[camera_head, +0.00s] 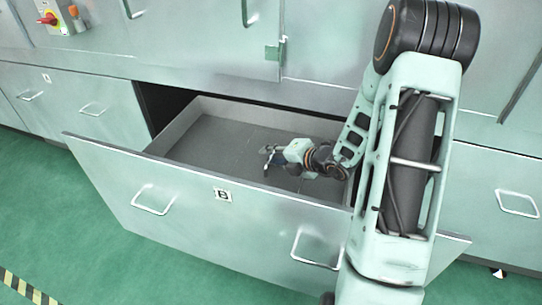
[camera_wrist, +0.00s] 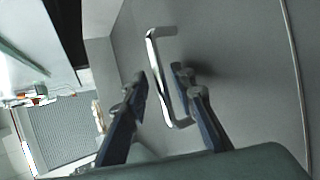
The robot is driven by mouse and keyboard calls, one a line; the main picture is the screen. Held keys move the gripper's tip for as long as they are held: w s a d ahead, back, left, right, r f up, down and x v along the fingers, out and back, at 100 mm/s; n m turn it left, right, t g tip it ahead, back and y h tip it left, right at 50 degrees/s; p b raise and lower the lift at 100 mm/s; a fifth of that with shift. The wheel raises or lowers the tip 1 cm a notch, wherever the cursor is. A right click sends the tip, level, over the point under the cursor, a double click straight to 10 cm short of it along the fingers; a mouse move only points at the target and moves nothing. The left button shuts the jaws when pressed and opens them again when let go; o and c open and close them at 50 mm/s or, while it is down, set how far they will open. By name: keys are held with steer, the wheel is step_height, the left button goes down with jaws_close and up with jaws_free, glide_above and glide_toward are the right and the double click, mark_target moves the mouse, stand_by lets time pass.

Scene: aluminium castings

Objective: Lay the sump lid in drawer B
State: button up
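Drawer B (camera_head: 222,222) is pulled out, with a B label on its front. My gripper (camera_head: 268,158) is low over the drawer's interior in the head view. A flat grey plate with a bright bar handle fills much of the wrist view; it looks like the sump lid (camera_wrist: 235,75), lying in the drawer. My gripper (camera_wrist: 160,80) has its fingers apart, one on each side of the bar handle (camera_wrist: 154,60), with gaps visible. In the head view the lid's outline blends with the grey drawer floor.
The drawer's side and back walls (camera_head: 178,128) stand around the gripper. Closed drawers with bar handles flank it, one to the left (camera_head: 90,108) and one to the right (camera_head: 500,200). A control box with a red knob (camera_head: 50,18) is at upper left. Green floor (camera_head: 60,210) is clear in front.

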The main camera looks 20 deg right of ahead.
steer(key=p+v, duration=0.3)
steer(key=v, duration=0.8)
steer(key=shift+r, duration=0.1)
steer(key=shift+s+d+r+p, duration=0.15)
steer(key=shift+s+p, duration=0.15)
